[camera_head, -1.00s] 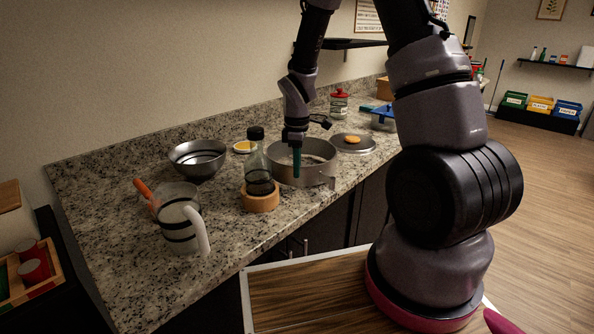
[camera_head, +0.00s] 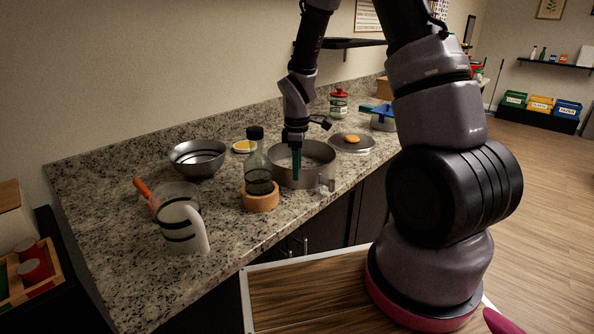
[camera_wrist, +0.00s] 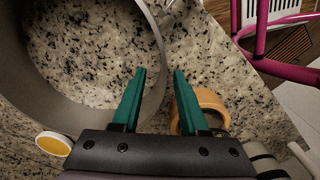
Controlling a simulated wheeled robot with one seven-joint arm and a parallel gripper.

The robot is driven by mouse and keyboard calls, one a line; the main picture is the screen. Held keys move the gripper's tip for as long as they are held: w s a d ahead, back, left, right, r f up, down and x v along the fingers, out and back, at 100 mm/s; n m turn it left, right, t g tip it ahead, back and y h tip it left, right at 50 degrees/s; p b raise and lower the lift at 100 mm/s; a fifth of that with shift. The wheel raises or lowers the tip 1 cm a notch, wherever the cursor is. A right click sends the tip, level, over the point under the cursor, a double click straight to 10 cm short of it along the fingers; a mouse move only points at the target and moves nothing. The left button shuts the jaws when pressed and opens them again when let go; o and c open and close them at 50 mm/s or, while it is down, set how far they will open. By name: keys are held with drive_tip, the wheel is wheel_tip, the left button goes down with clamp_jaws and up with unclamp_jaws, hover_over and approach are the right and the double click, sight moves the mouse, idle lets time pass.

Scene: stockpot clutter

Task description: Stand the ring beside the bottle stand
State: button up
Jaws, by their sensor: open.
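The ring (camera_head: 312,176) is a wide grey metal band lying flat on the counter behind and to the right of the bottle stand. In the wrist view the ring (camera_wrist: 95,112) is bottomless, with granite showing through. The bottle stand (camera_head: 261,201) is a round wooden piece with a dark-capped glass bottle (camera_head: 256,160) upright in it; the wooden stand also shows in the wrist view (camera_wrist: 212,100), partly behind the right finger. My gripper (camera_head: 297,178) points down at the ring. In the wrist view its green fingers (camera_wrist: 160,72) are apart, with the ring's wall near and partly between them.
A metal bowl (camera_head: 198,158) and a striped pitcher (camera_head: 180,225) stand to the left. A lid with an orange knob (camera_head: 352,145) lies at right behind the ring. A red-lidded jar (camera_head: 339,104) stands farther back. Bare counter lies in front of the bowl.

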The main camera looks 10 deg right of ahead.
drive_tip(key=s+d+r+m+t, duration=0.1)
drive_tip(key=s+r+m, duration=0.2)
drive_tip(key=r, duration=0.6)
drive_tip(key=s+d+r+m+t+y, duration=0.1)
drive_tip(key=s+d+r+m, duration=0.15)
drive_tip(key=r, duration=0.65)
drive_tip(key=s+d+r+m+t, duration=0.1)
drive_tip(key=s+r+m, duration=0.25)
drive_tip(key=r, duration=0.55)
drive_tip(key=s+d+r+m+t+y, duration=0.1)
drive_tip(key=s+r+m+t, duration=0.3)
drive_tip(key=s+m, duration=0.5)
drive_tip(key=v, duration=0.3)
drive_tip(key=shift+s, duration=0.25)
